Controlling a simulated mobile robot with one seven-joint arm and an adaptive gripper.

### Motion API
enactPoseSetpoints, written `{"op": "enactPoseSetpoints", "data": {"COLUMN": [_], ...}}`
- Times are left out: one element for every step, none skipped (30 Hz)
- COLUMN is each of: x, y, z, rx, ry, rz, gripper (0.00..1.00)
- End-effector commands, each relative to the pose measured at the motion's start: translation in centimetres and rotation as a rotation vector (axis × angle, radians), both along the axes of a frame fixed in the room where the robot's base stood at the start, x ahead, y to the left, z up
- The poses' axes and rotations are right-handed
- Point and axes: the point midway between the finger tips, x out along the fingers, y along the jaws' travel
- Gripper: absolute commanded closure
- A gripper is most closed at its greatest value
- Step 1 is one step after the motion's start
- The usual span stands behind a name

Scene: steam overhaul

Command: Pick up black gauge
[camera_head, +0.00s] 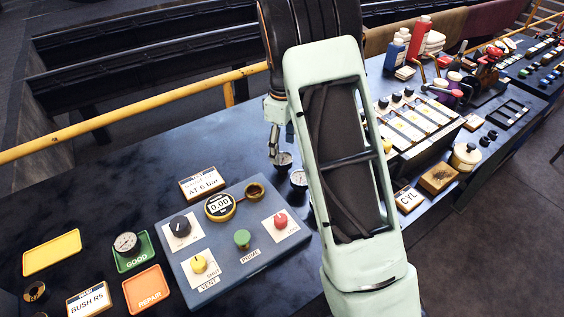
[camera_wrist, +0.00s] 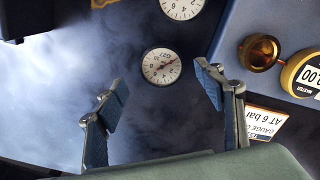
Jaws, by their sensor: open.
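A small round gauge with a white face and a thin dark rim (camera_wrist: 161,66) lies on the dark bench, face up, between and beyond my fingertips in the wrist view. It also shows in the head view as a dark gauge (camera_head: 283,160) just under my gripper (camera_head: 281,147). A second similar gauge (camera_wrist: 183,8) is cut by the top edge of the wrist view; in the head view it (camera_head: 299,178) sits beside my arm. My gripper (camera_wrist: 160,80) is open and empty, its fingers apart. I cannot tell the exact gap to the gauge.
A blue test console (camera_head: 238,240) with knobs and a digital master gauge (camera_head: 220,206) stands left of the gauges. Another gauge (camera_head: 127,243) rests on the green GOOD tray (camera_head: 136,262). A yellow rail (camera_head: 130,112) runs behind the bench. My arm hides part of the bench.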

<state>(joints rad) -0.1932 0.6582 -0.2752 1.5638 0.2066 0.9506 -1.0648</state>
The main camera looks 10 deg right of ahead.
Motion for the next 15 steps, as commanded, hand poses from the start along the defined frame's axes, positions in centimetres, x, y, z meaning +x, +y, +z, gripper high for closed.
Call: {"op": "enactPoseSetpoints", "data": {"x": [0.0,0.0,-0.1,-0.2,-0.3,-0.4,-0.5,-0.6,-0.7,-0.6,-0.6,-0.6,-0.6,-0.6,-0.5], "y": [0.0,0.0,0.0,0.0,0.0,0.0,-0.1,-0.1,-0.1,-0.1,-0.1,-0.1,-0.1,-0.1,-0.1], "z": [-0.3,-0.4,-0.7,-1.0,-1.4,-2.0,-2.5,-3.0,-3.6,-4.1,-4.4,-4.8,-5.1,-5.3,-5.5], "rx": [0.0,-0.001,-0.001,-0.001,-0.001,-0.002,-0.002,-0.002,-0.002,-0.002,-0.002,-0.002,-0.002,-0.001,-0.001], "ry": [0.0,-0.001,0.0,0.001,0.002,0.003,0.004,0.003,0.003,0.001,0.001,0.0,0.0,0.0,-0.002], "rz": [0.0,0.001,0.001,0.002,0.002,0.0,0.0,0.0,0.0,0.0,0.0,0.0,0.0,0.0,0.0], "gripper": [0.37,0.37,0.37,0.37,0.37,0.37,0.37,0.37,0.37,0.37,0.37,0.37,0.37,0.37,0.37]}}
